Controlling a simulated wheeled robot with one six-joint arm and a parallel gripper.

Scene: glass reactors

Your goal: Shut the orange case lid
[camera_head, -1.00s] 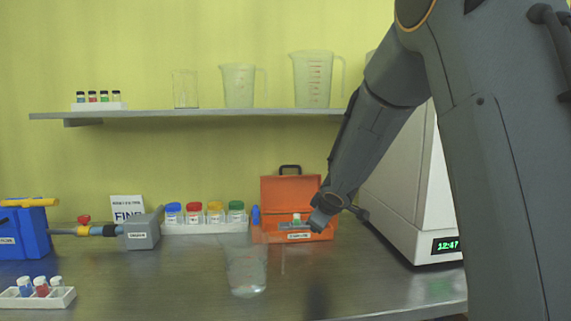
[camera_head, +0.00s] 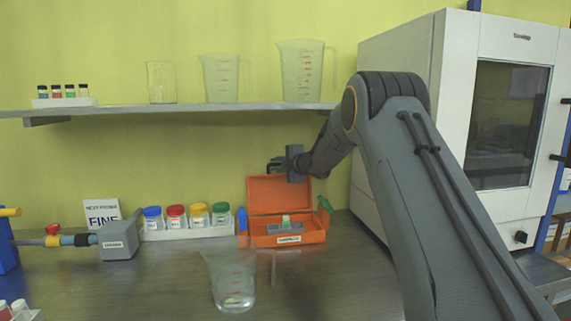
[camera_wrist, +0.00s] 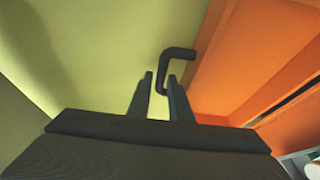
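The orange case stands on the bench with its lid (camera_head: 263,196) raised upright. Its open base (camera_head: 312,237) faces me, with a small green-capped vial (camera_head: 286,219) inside. In the head view my gripper (camera_head: 276,165) is at the top edge of the lid. In the wrist view my two fingers (camera_wrist: 160,88) are apart, with the lid's black handle (camera_wrist: 178,53) at their tips. The end of the handle shows between the tips, and I see no firm grip on it. The orange lid (camera_wrist: 255,60) fills the right of the wrist view.
A clear beaker (camera_head: 232,283) stands in front of the case. A white rack (camera_head: 190,233) of colour-capped jars is to its left. A large white oven (camera_head: 455,80) stands at right. A shelf (camera_head: 190,110) with glassware runs above.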

